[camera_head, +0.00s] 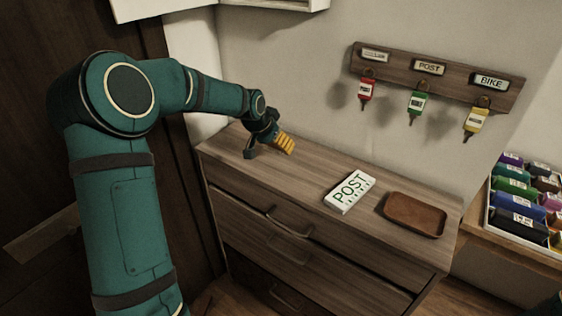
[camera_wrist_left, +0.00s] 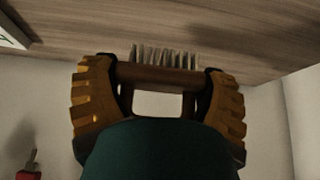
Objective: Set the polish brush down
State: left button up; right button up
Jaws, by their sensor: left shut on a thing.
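My left gripper (camera_head: 284,144), with ridged yellow fingers, is low over the left back part of the wooden dresser top (camera_head: 300,180). In the left wrist view, the polish brush (camera_wrist_left: 160,76) is a brown wooden bar with pale bristles, held between the two fingers. The gripper is shut on it. The bristles point toward the dresser top, which fills the upper part of that view. I cannot tell whether they touch it. In the head view the brush is hidden by the gripper. My right gripper is not in view.
A white POST card (camera_head: 350,191) and a brown tray (camera_head: 414,215) lie on the dresser's right part. A wall rack (camera_head: 437,76) holds red, green and yellow key tags. A box of colourful items (camera_head: 519,205) stands at far right. The dresser top between gripper and card is clear.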

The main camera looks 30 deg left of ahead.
aim_at(278, 162)
pick_arm(q)
notch_tip(278, 162, down, 6)
jog(key=shift+r+b, duration=0.2)
jog(key=shift+b, duration=0.25)
jog(key=shift+r, duration=0.1)
jog(key=o, duration=0.9)
jog(key=shift+r, duration=0.1)
jog(key=p+v, duration=0.2)
jog(key=v, duration=1)
